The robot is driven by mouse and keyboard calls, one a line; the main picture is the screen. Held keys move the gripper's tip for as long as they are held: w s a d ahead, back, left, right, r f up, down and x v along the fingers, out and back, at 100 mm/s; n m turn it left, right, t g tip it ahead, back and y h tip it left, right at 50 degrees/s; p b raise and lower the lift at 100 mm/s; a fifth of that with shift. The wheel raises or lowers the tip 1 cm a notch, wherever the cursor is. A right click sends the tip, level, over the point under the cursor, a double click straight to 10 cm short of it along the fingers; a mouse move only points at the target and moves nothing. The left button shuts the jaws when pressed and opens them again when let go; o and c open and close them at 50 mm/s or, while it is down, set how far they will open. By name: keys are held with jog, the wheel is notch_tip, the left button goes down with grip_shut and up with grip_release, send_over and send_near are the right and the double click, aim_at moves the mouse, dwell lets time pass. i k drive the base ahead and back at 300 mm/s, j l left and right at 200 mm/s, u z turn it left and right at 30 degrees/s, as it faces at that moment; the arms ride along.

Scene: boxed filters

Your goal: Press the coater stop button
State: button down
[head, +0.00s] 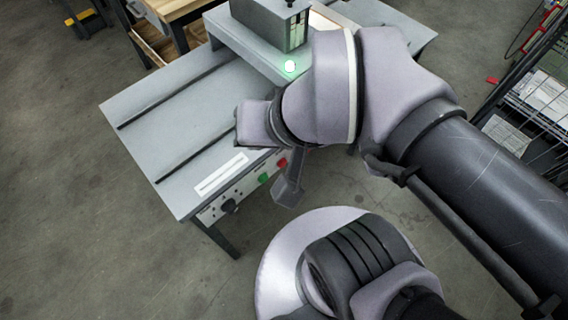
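The coater is a grey table-like machine (150,120) with a control panel on its front edge. A red button (282,162), which looks like the stop button, sits at the panel's right end, partly close behind my arm in the picture. A green button (263,179) is to its left. My gripper (287,192) points down just in front of the panel, below and slightly right of the red button. It appears apart from the button, though depth is hard to judge. Its fingers are small and dark, and their opening does not show.
A black knob (229,205) is at the panel's left. A wire rack (530,100) with papers is at right. A wooden bench (165,30) stands behind. Floor at left is clear.

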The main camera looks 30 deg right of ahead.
aim_at(283, 162)
jog(key=k+j, duration=0.1)
jog(key=j, duration=0.25)
jog(key=k+j+z, duration=0.1)
jog(key=j, duration=0.25)
jog(key=k+j+z, duration=0.1)
jog(key=k+j, duration=0.25)
jog(key=j, duration=0.3)
